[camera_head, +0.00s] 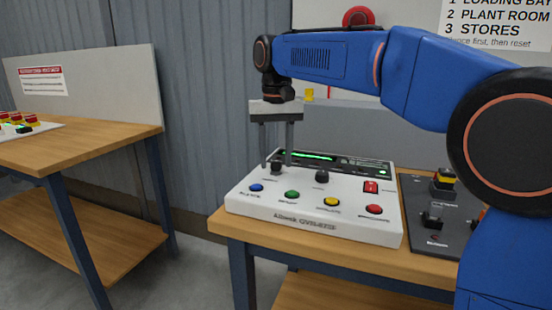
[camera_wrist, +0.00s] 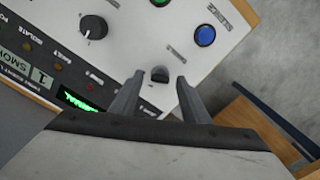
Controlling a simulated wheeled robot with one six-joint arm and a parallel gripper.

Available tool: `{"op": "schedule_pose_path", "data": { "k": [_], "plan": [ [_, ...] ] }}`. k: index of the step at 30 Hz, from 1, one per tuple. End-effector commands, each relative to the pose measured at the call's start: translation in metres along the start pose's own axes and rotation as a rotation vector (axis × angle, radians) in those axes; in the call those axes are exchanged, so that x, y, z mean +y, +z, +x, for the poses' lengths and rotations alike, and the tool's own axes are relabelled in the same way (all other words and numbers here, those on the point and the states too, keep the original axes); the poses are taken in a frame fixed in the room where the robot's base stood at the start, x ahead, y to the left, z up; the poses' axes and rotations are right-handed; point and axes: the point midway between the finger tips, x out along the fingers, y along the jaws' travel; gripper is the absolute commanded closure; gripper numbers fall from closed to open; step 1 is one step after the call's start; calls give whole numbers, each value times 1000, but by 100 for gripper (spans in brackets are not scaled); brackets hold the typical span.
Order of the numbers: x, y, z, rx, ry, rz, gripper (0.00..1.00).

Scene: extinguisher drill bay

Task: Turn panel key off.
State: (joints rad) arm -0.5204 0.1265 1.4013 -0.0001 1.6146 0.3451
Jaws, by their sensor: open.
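The white control panel (camera_head: 262,205) lies on a wooden workbench and fills much of the wrist view (camera_wrist: 128,45). A small dark key switch (camera_head: 276,169) sits at its left, behind the blue button; in the wrist view the key (camera_wrist: 160,74) shows as a short black block. My gripper (camera_head: 277,162) points down over the key with its fingers apart. In the wrist view the gripper (camera_wrist: 160,79) has one finger on each side of the key, with visible gaps. Fingertip height above the panel is hard to tell.
A black rotary knob (camera_head: 322,176) is right of the key. Blue (camera_head: 256,187), green (camera_head: 292,194), yellow (camera_head: 331,202) and red (camera_head: 374,209) buttons line the front. A dark panel (camera_head: 425,205) with a yellow-and-black switch lies to the right. Another bench (camera_head: 95,145) stands left.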

Motion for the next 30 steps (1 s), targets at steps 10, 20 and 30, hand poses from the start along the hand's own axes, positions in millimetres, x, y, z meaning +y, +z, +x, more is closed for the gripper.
{"op": "schedule_pose_path", "data": {
  "k": [10,20,30],
  "plan": [
    [0,0,6,1,0,0,58],
    [0,0,6,1,0,0,99],
    [0,0,5,1,0,-78,99]
  ]
}}
